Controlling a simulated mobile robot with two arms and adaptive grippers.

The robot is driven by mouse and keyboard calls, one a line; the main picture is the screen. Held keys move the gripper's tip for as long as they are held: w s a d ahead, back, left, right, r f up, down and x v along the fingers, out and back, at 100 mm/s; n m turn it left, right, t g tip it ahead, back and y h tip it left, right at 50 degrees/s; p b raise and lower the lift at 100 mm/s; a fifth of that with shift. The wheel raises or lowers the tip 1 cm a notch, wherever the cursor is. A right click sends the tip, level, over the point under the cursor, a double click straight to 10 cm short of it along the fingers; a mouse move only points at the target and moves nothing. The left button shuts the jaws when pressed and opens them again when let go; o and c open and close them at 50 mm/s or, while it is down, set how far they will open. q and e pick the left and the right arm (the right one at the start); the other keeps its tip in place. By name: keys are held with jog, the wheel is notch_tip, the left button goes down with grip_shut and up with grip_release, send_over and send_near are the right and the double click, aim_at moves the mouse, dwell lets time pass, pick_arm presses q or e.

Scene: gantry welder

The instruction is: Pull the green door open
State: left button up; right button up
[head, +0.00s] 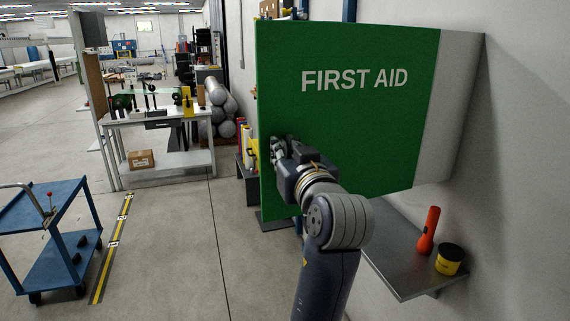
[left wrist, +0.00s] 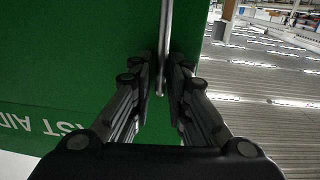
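The green door (head: 340,130) with white "FIRST AID" lettering is the front of a white wall cabinet (head: 452,110). In the left wrist view the green door (left wrist: 70,60) fills the left side. A thin metal bar handle (left wrist: 165,35) stands along its edge. My left gripper (head: 277,148) is at the door's left edge. In the left wrist view its fingers (left wrist: 162,80) are closed in on both sides of the handle. The head view mostly hides the handle behind the gripper. My right gripper is not in view.
A metal shelf (head: 400,265) below the cabinet holds an orange flashlight (head: 428,232) and a yellow-black tub (head: 449,260). A blue cart (head: 60,255) stands at left, a workbench (head: 160,120) further back. The floor left of the door is free.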

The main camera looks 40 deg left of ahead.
aim_at(281, 112)
pick_arm(q)
notch_tip(281, 112, up, 7)
dwell(0.3)
jog(key=shift+d+f, duration=0.1)
dwell(0.5)
